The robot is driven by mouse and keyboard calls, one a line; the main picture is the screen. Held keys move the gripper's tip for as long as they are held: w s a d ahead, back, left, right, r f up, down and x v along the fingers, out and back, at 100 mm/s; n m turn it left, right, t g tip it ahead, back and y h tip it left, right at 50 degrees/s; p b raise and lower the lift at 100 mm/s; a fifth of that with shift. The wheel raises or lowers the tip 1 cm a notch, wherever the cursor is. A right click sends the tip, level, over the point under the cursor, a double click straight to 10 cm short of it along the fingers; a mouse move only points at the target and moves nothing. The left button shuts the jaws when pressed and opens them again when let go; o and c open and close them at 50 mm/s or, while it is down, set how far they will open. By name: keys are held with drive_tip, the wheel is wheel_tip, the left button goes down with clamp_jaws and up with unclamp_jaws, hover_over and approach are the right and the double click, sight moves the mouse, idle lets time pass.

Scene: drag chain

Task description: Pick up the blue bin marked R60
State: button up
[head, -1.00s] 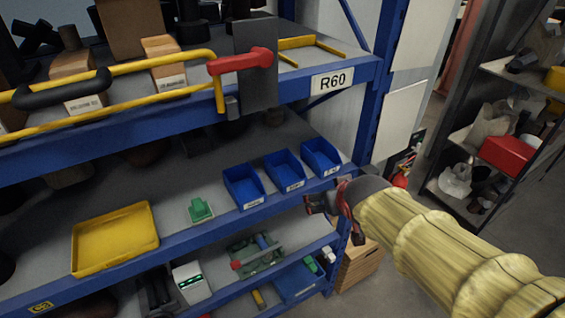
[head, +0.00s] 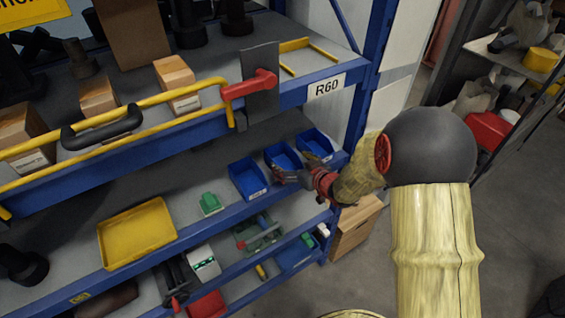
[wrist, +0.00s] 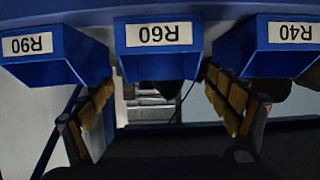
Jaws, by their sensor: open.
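The blue bin marked R60 (wrist: 160,62) is in the middle of the wrist view, its label upside down. It is the middle of three blue bins on the shelf in the head view (head: 283,156). My gripper (head: 279,177) is in front of the bins, close to the middle one. In the wrist view my gripper (wrist: 158,88) is open, with its yellow-padded fingers on either side of the R60 bin's lower part. I cannot tell whether they touch it. Nothing is held between them.
The R90 bin (wrist: 45,55) and R40 bin (wrist: 272,45) flank it closely. A yellow tray (head: 137,233) and a green part (head: 210,203) lie on the same shelf. Open floor lies at the right.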

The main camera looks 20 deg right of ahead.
sight(275, 152)
drive_tip(key=x, duration=0.5)
drive_tip(key=shift+w+a+f+p, duration=0.1)
drive_tip(key=shift+a+p, duration=0.05)
drive_tip(key=shift+p, duration=0.2)
drive_tip(key=c, duration=0.3)
drive_tip(key=c, duration=1)
drive_tip(key=shift+o, duration=0.2)
